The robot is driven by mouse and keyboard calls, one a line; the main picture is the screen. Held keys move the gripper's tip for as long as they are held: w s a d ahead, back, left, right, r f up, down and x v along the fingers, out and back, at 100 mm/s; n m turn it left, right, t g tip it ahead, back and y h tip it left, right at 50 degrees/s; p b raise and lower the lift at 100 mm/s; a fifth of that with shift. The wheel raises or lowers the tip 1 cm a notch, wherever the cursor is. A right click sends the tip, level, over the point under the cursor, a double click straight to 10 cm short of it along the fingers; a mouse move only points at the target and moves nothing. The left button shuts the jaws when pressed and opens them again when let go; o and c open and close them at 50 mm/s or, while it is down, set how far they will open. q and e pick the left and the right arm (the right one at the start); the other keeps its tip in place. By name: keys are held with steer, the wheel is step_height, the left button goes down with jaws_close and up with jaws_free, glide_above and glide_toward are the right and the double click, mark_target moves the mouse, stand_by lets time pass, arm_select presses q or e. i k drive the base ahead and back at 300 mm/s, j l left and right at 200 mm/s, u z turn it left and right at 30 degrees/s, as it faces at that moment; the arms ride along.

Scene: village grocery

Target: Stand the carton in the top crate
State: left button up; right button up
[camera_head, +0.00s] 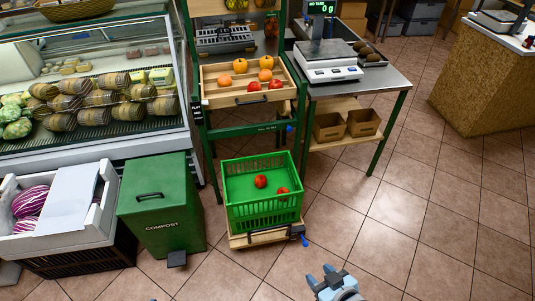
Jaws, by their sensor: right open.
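A white crate (107,187) stands on a black crate (85,262) at the left edge; it is the upper one of that stack. Purple-and-white striped round things (31,201) lie in it. A pale, plain, box-like piece (68,202) lies tilted across its middle; I cannot tell whether this is the carton. Two small open brown boxes (362,122) stand on the low shelf under the scale table. My right gripper (328,272) is at the bottom, right of the middle, open and empty over the floor, far from the white crate.
A green compost bin (162,208) stands right beside the white crate. A green crate (262,214) with tomatoes sits on a low wooden dolly (240,241). A fruit rack, a scale table (395,78) and a glass display case line the back. The tiled floor at right is clear.

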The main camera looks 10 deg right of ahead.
mark_target(256, 196)
steer(key=i+j, duration=0.1)
steer(key=j, duration=0.25)
steer(key=i+j, duration=0.1)
steer(key=j, duration=0.25)
steer(key=i+j, duration=0.1)
steer(key=j, duration=0.25)
steer(key=i+j, duration=0.1)
steer(key=j, duration=0.25)
steer(key=z, duration=0.4)
steer(key=j+z, duration=0.1)
steer(key=z, duration=0.65)
steer(key=j+z, duration=0.15)
steer(key=z, duration=3.2)
steer(key=i+j+z, duration=0.15)
steer(key=j, duration=0.25)
steer(key=j+z, duration=0.15)
steer(key=j, duration=0.25)
steer(key=i+j+z, duration=0.15)
steer(key=j, duration=0.3)
